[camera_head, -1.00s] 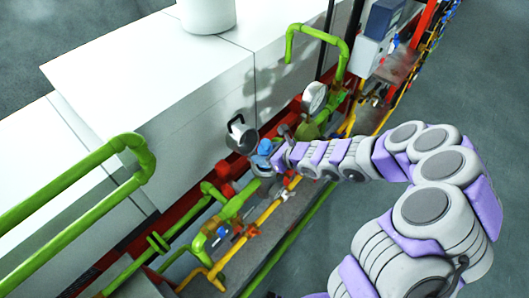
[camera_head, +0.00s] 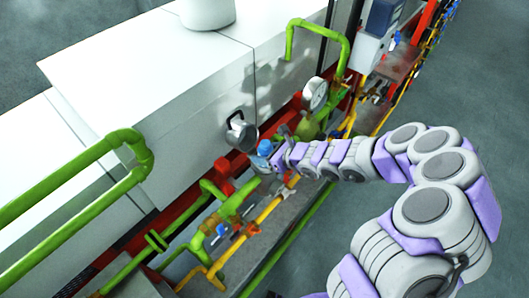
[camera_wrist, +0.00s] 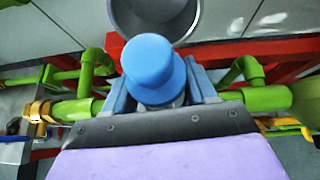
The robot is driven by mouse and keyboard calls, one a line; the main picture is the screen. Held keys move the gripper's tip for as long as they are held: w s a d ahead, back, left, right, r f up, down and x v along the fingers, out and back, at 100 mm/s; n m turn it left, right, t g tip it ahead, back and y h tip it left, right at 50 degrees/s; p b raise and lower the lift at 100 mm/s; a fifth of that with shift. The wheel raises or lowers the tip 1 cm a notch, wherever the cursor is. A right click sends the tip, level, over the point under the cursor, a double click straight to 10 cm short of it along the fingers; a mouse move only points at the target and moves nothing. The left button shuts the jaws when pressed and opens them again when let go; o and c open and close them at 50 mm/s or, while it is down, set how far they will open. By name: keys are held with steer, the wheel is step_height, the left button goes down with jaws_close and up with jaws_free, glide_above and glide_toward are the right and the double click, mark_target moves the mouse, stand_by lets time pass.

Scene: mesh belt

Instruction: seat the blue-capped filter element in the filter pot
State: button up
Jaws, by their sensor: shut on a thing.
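The blue-capped filter element (camera_wrist: 153,66) is between the jaws of my gripper (camera_wrist: 160,88) in the wrist view, with its wide blue cap toward the camera. Its lower body is mostly hidden by the cap and jaws. In the head view the blue cap (camera_head: 265,147) shows at the end of my arm, by my gripper (camera_head: 272,158). The filter pot (camera_wrist: 210,12) is a round grey metal vessel with an open mouth, just beyond the cap in the wrist view. In the head view the pot (camera_head: 240,131) is just left of and above the cap. The element appears outside the pot.
White housings (camera_head: 190,90) stand behind the pot. Green pipes (camera_head: 75,185), a red frame (camera_head: 180,222) and yellow pipes (camera_head: 265,212) run close around my gripper. A round gauge (camera_head: 315,93) stands to the right. Open grey floor (camera_head: 480,90) is at right.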

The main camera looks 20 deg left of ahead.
steer(key=shift+f+b, duration=0.45)
steer(key=shift+f, duration=0.2)
steer(key=o, duration=1.3)
steer(key=shift+d, duration=0.1)
steer(key=p+v, duration=0.2)
steer(key=v, duration=1.5)
steer(key=shift+p, duration=0.4)
